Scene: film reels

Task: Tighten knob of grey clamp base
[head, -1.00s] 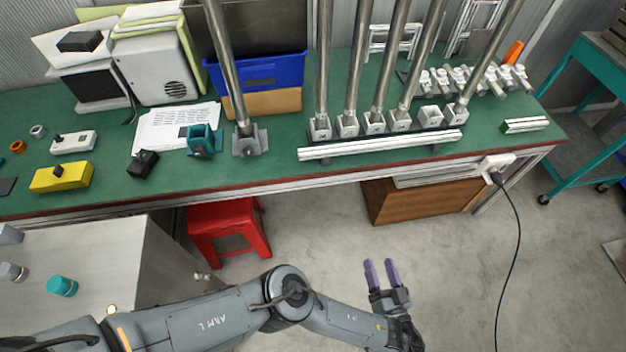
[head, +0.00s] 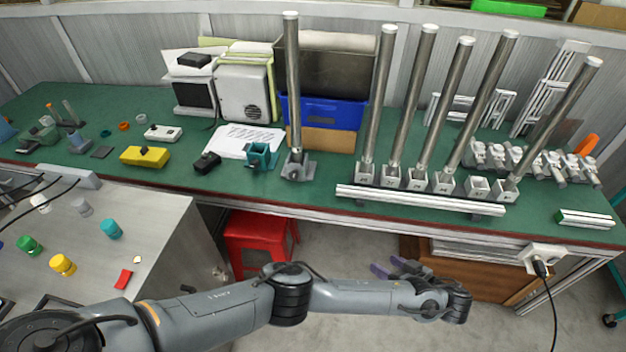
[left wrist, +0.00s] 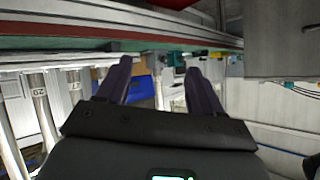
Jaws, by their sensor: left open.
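The grey clamp base (head: 299,168) stands on the green bench in the head view, near the front edge, with a tall metal pole (head: 293,85) upright in it. Its knob is too small to make out. A teal clamp base (head: 261,157) sits just to its left. My left gripper (head: 388,267) is open and empty in front of the bench, below its edge, to the right of the grey clamp base and apart from it. In the left wrist view its two purple fingers (left wrist: 158,68) are spread with nothing between them. My right gripper does not show.
Several poles in numbered grey blocks (head: 416,178) stand right of the clamp base, behind a white rail (head: 420,200). A yellow box (head: 144,156) and a small black box (head: 207,162) lie to the left. A red stool (head: 258,243) stands below the bench edge (head: 250,205).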

